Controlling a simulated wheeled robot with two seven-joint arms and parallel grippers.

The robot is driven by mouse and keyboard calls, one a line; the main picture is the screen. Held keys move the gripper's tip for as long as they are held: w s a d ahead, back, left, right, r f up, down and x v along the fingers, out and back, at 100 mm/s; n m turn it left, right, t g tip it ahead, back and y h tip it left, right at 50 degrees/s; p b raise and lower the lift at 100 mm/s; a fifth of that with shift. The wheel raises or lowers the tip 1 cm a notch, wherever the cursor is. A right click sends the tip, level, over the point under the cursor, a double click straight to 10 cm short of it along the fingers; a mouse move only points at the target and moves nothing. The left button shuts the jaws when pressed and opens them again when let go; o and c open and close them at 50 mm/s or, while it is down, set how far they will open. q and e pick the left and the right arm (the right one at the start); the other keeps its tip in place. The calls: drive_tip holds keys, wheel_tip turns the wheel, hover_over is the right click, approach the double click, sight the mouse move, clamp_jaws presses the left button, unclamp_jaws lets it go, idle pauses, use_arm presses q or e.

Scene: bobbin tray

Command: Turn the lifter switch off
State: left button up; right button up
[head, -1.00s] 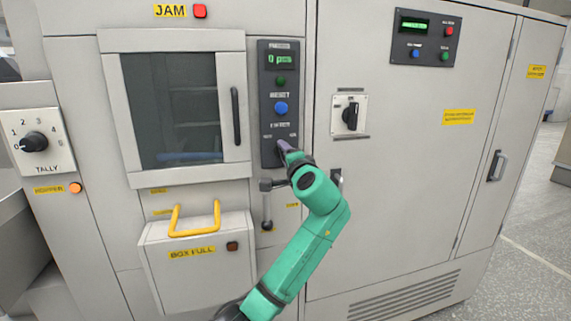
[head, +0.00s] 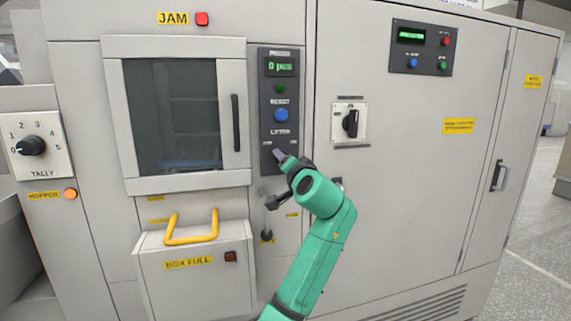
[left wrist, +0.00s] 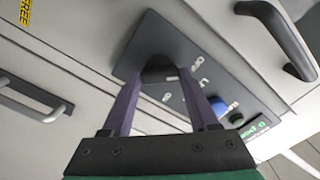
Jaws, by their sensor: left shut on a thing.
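The lifter switch is on the narrow dark control panel (head: 267,165), below its blue button; in the head view my gripper covers its knob. In the left wrist view, its dark knob (left wrist: 160,68) sits between the tips of my two purple fingers. My left gripper (head: 279,154) is at the lower part of this panel, shut on the knob; it also shows in the left wrist view (left wrist: 159,80). The knob's exact pointing direction is hidden by the fingers. My right gripper is in neither view.
A blue reset button (head: 281,115) and a green button (head: 280,88) are above the switch. A windowed door with a dark handle (head: 235,122) is to the left. A black rotary switch (head: 351,124) is to the right. A yellow-handled box (head: 195,285) juts out below.

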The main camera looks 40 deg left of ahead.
use_arm(q)
drive_tip(key=shift+f, duration=0.2)
drive_tip(key=o, duration=1.4)
drive_tip(key=shift+r, duration=0.1)
drive_tip(key=b+v, duration=0.2)
drive_tip(key=v, duration=1.2)
drive_tip(key=shift+s+d+r+b, duration=0.1)
drive_tip(key=shift+s+d+b, duration=0.05)
drive_tip(key=shift+d+b, duration=0.15)
